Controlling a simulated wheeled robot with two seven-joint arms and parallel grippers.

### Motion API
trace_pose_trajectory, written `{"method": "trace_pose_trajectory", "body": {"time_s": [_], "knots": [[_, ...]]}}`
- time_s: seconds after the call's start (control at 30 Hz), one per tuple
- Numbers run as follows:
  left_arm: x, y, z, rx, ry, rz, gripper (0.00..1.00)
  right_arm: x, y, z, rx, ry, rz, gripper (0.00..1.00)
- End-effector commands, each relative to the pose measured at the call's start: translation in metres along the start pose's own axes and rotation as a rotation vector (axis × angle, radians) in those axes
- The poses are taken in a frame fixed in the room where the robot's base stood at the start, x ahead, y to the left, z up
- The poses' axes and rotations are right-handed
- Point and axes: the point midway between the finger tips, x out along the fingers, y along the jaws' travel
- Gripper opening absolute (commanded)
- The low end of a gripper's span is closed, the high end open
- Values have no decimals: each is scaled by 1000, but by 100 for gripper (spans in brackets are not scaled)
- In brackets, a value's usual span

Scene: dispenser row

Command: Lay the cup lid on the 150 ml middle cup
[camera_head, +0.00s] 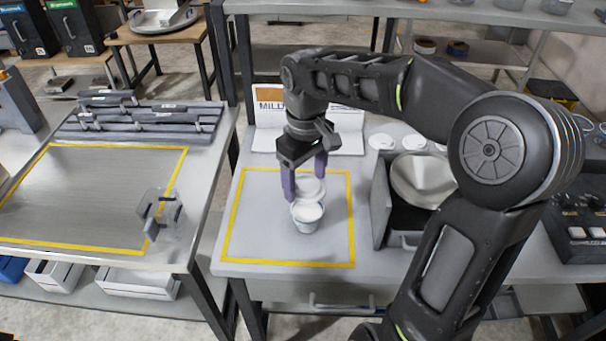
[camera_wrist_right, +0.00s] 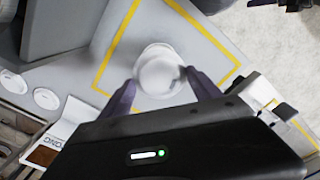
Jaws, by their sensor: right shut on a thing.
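My right gripper (camera_head: 306,188) points down over the yellow-framed area of the middle table and is shut on the white, round cup lid (camera_head: 311,186). A white cup (camera_head: 306,222) stands upright in that area, just in front of and below the lid in the head view. In the right wrist view the lid (camera_wrist_right: 160,76) sits between the purple fingertips of my right gripper (camera_wrist_right: 158,88) and overlaps the cup, hiding most of it. I cannot tell whether lid and cup touch. The cup's volume marking is not readable. My left gripper is not in view.
Several white lids (camera_head: 381,141) lie at the back of the table. A dark box with a metal bowl (camera_head: 425,180) stands right of the framed area. A sign (camera_head: 268,105) stands behind. A clear stand (camera_head: 160,217) is on the left table. The framed area around the cup is clear.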

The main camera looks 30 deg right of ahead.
Motion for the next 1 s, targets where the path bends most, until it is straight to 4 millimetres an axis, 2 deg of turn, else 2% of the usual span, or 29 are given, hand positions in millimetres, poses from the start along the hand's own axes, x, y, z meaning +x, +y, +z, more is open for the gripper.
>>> {"method": "trace_pose_trajectory", "body": {"time_s": [0.17,0.63,1.0], "knots": [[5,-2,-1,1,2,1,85,7,0,0,0,0,0,36],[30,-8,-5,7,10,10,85,43,0,0,0,-1,0,36],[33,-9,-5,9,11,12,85,48,0,0,-1,0,0,36]]}}
